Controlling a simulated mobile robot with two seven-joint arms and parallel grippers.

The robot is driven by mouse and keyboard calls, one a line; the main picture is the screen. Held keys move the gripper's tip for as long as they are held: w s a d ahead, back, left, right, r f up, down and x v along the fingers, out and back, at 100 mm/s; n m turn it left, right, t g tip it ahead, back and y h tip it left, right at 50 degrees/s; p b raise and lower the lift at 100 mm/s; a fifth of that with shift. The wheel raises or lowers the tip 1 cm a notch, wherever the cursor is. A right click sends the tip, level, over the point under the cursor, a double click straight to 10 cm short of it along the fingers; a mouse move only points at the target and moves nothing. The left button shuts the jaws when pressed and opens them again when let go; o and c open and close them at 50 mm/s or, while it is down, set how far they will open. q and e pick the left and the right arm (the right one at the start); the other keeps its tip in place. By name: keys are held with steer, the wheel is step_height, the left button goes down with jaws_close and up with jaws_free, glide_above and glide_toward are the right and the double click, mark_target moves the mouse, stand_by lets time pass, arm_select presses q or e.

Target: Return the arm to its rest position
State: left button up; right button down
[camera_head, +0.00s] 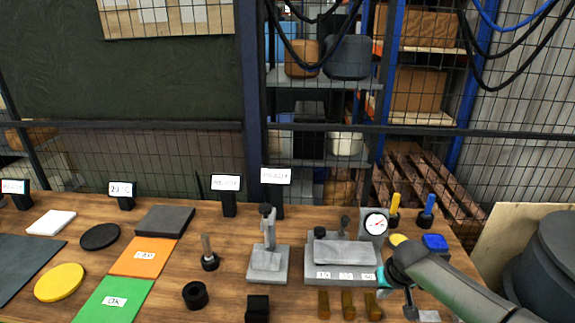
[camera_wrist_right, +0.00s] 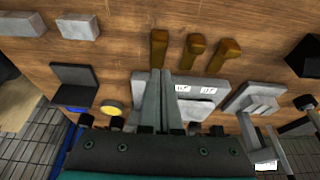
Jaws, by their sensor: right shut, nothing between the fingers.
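My right arm (camera_head: 455,285) comes in from the right over the right part of the wooden bench. My right gripper (camera_head: 410,311) points down near the front right of the bench, beside the brass pieces. In the right wrist view, its two fingers (camera_wrist_right: 160,72) lie together with nothing between them, so it is shut and empty. My left arm and gripper are not in view.
Several brass pieces (camera_head: 348,305) lie just left of the gripper. Behind them is a grey fixture (camera_head: 340,270) with a dial gauge (camera_head: 376,223). A grey stand (camera_head: 268,262) is further left. Coloured mats (camera_head: 145,257) cover the bench's left. A wire fence (camera_head: 200,160) runs behind.

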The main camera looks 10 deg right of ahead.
steer(key=s+a+f+n+y, duration=0.2)
steer(key=s+a+n, duration=0.3)
steer(key=s+a, duration=1.1)
steer(key=s+r+h, duration=0.1)
steer(key=s+r, duration=0.7)
steer(key=s, duration=0.4)
step_height(320, 180, down, 30)
steer(key=s+g+b, duration=0.2)
steer(key=b, duration=0.5)
steer(key=s+d+f+b, duration=0.2)
steer(key=s+f+b, duration=0.3)
steer(key=s+f, duration=0.9)
step_height(320, 180, down, 5)
steer(key=shift+s+d+r+g, duration=0.1)
steer(key=shift+s+d+g, duration=0.25)
steer(key=shift+s+g, duration=0.05)
